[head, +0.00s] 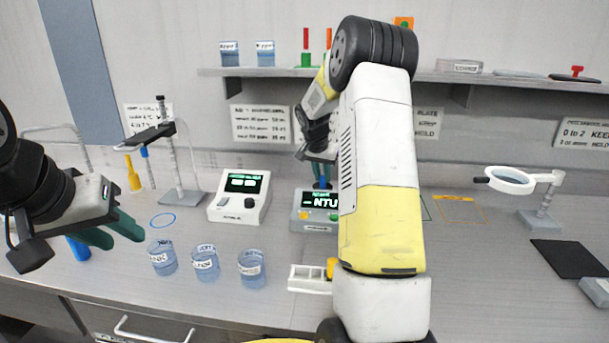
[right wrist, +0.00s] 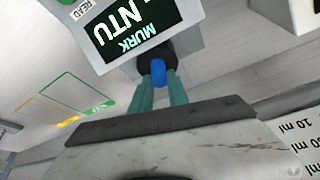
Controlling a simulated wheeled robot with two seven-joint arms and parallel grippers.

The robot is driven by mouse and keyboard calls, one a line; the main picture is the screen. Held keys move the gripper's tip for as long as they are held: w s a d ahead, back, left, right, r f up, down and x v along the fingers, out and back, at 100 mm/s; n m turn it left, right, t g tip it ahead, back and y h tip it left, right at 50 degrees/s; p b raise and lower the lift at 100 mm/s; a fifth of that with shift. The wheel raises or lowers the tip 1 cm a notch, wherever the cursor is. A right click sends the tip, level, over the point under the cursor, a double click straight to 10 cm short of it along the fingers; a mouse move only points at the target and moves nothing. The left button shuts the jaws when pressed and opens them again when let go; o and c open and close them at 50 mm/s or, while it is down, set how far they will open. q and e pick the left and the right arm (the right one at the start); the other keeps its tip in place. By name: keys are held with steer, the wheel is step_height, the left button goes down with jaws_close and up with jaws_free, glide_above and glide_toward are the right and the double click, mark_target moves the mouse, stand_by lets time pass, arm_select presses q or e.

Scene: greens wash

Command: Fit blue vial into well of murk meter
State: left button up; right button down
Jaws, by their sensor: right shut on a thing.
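The murk meter (head: 313,222) is a grey box with a dark screen reading NTU, at the middle of the bench. In the right wrist view its screen (right wrist: 128,24) reads MURK and NTU, with a dark round well (right wrist: 144,62) beside it. My right gripper (head: 321,174) is above the back of the meter. Its teal fingers (right wrist: 159,84) are shut on the blue vial (right wrist: 158,73), which is at the well's mouth. I cannot tell how deep it sits. My left gripper (head: 120,233) is open and apparently empty above the bench's left side.
Several labelled beakers, one at the front (head: 205,264), stand left of the meter. A white instrument (head: 240,197) is left of the meter. A small white rack (head: 308,279) lies in front. A magnifier stand (head: 534,217) and black mat (head: 568,257) are at right.

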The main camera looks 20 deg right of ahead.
steer(key=shift+f, duration=0.15)
steer(key=c, duration=1.3)
jaws_free()
steer(key=v, duration=1.2)
steer(key=s+a+r+n+t+y, duration=0.15)
steer(key=s+a+r, duration=0.25)
steer(key=s, duration=0.4)
steer(key=s+a+r+n+y, duration=0.1)
steer(key=s+a+r+n, duration=0.25)
steer(key=s, duration=0.35)
steer(key=shift+s+a+f+n+t+y, duration=0.2)
steer(key=shift+s+a+f+n+y, duration=0.4)
steer(key=shift+s+a, duration=1.65)
steer(key=shift+s+a+f+n+t+y, duration=0.3)
steer(key=shift+s+a+n, duration=0.4)
steer(key=shift+s, duration=3.1)
steer(key=shift+s+a+f+n+t+y, duration=0.15)
steer(key=shift+s+a+f+n+y, duration=0.45)
steer(key=shift+s+a, duration=1.6)
steer(key=shift+s+d, duration=0.75)
steer(key=shift+d, duration=0.1)
